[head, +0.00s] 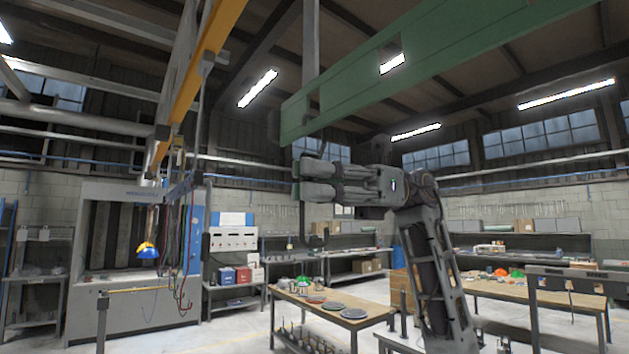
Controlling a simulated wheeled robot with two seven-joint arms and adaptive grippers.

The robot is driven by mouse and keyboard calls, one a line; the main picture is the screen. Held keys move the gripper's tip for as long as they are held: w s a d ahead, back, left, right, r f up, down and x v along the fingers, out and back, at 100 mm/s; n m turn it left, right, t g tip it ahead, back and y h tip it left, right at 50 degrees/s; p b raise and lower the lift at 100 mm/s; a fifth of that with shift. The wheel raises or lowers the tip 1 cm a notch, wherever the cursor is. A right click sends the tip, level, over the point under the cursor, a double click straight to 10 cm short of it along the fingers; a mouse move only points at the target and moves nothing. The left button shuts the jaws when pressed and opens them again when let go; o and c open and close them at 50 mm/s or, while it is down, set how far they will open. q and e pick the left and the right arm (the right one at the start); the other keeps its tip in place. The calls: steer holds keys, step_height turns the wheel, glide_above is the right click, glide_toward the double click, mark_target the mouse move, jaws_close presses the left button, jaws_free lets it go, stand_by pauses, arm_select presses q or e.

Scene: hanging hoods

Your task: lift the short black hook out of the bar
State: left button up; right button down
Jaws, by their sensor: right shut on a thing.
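My right gripper (308,180) is raised in the middle of the head view, its arm coming up from the lower right. It is shut on the short black hook (318,241). The hook's dark lower end, with a small upturned tip, shows below the fingers; the fingers hide its middle. A thin dark piece shows just above the fingers, close under the green bar (440,60). I cannot tell whether the hook's top is in the bar or clear of it. The bar runs overhead to the upper right and has slots in its side. My left gripper is not in view.
A yellow overhead beam (208,60) with cables and dark hooks hangs at the left, near a grey booth (133,308). A blue, yellow and orange hood (147,250) hangs before the booth. Below stands a wooden workbench (290,298); another bench (540,292) is at the right.

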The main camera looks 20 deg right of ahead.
steer(key=shift+r+p, duration=1.15)
steer(key=shift+r, duration=0.25)
stand_by(0.4)
steer(key=shift+p+v, duration=0.45)
steer(key=shift+v, duration=1.4)
stand_by(0.4)
steer(key=p+v, duration=0.2)
steer(key=v, duration=0.8)
steer(key=shift+r, duration=0.2)
stand_by(0.5)
stand_by(0.3)
